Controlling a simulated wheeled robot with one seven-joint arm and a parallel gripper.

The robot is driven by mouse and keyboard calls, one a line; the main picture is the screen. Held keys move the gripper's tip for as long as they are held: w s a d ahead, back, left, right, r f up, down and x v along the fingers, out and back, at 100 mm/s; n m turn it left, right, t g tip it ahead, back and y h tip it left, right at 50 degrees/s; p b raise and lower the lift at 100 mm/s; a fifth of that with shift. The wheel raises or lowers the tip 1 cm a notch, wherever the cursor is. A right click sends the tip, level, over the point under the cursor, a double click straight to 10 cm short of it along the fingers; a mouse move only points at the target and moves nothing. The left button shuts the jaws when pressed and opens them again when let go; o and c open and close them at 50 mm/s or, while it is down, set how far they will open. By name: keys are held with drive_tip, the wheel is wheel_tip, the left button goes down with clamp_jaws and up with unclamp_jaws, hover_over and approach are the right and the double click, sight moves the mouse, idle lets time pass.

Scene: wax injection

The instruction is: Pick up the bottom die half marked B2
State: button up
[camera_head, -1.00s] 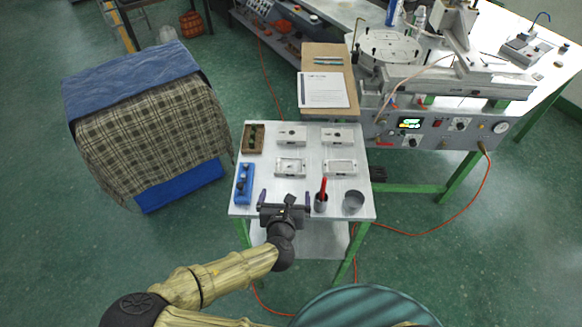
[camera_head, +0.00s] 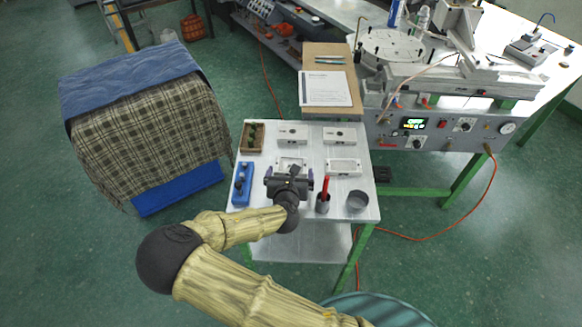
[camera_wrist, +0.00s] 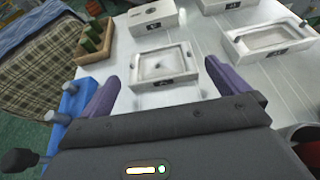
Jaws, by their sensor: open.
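Two open die halves with shallow recesses lie in the nearer row on the white table: the left one (camera_head: 291,164) and the right one (camera_head: 343,167). In the wrist view the left one (camera_wrist: 161,62) shows a small centre spot and a dark front label; the right one (camera_wrist: 272,38) also has a label. I cannot read for certain which is B2. My gripper (camera_head: 289,174) is open and empty, just on the near side of the left open half. In the wrist view its purple fingers (camera_wrist: 161,76) are spread to either side of that half, apart from it.
Two closed die blocks, left (camera_head: 292,134) and right (camera_head: 340,136), form the far row. A brown tray (camera_head: 244,137) and a blue holder (camera_head: 238,184) stand at the left edge. A cup with a red tool (camera_head: 323,203) and a grey cup (camera_head: 357,201) stand near right.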

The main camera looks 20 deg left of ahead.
sight(290, 164)
drive_tip(key=shift+w+a+f+b, duration=0.1)
drive_tip(key=shift+w+f+b, duration=0.25)
drive_tip(key=shift+f, duration=0.05)
drive_tip(key=b+x, duration=0.1)
drive_tip(key=x, duration=0.1)
drive_tip(key=b+x, duration=0.1)
drive_tip(key=shift+w+a+f, duration=0.15)
drive_tip(key=shift+w+f, duration=0.1)
drive_tip(key=shift+f, duration=0.2)
drive_tip(key=shift+w+a, duration=0.15)
drive_tip(key=shift+w, duration=0.1)
drive_tip(key=shift+r, duration=0.1)
drive_tip(key=c, duration=0.8)
drive_tip(key=shift+o, duration=0.2)
drive_tip(key=shift+r, duration=0.1)
